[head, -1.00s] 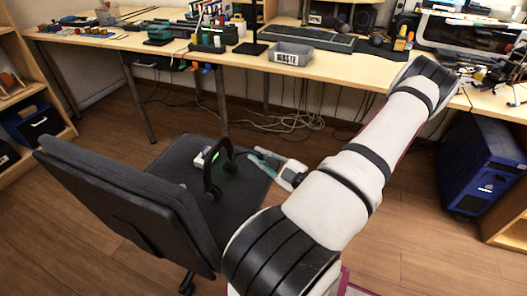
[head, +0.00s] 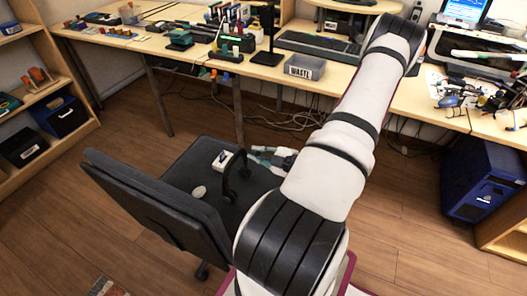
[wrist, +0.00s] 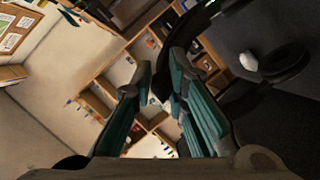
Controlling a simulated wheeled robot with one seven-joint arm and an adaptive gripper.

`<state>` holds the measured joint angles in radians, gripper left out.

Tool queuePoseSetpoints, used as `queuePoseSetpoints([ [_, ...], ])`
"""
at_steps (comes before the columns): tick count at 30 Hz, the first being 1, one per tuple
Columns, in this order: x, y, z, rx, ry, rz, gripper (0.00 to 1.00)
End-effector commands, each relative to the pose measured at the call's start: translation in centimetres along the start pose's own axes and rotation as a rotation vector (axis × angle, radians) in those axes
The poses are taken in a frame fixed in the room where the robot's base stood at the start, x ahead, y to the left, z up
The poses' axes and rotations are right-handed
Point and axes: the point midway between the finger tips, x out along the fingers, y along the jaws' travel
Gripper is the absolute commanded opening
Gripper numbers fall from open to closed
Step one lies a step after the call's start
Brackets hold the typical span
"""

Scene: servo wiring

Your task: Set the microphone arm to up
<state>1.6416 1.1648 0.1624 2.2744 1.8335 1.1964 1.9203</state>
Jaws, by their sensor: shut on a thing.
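A black headset (head: 228,182) stands up over the seat of the dark office chair (head: 125,192). Its microphone arm is too small and dark to tell apart, so its setting cannot be read. My gripper (head: 256,157) is at the right side of the headset, with its teal fingers pointing left. In the wrist view my gripper (wrist: 163,85) shows its two teal fingers close together, shut on a dark part of the headset (wrist: 283,66).
A white box (head: 222,160) and a pale round object (head: 199,191) lie on the chair seat. A blue computer case (head: 484,180) stands at right. Floor between is open.

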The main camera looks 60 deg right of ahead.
Motion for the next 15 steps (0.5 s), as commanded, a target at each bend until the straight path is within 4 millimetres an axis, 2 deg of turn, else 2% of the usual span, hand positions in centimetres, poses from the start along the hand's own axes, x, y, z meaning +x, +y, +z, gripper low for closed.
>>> queuePoseSetpoints([
  [15,0.94,0.4,-0.63,-0.014,-0.052,-0.057,0.0],
])
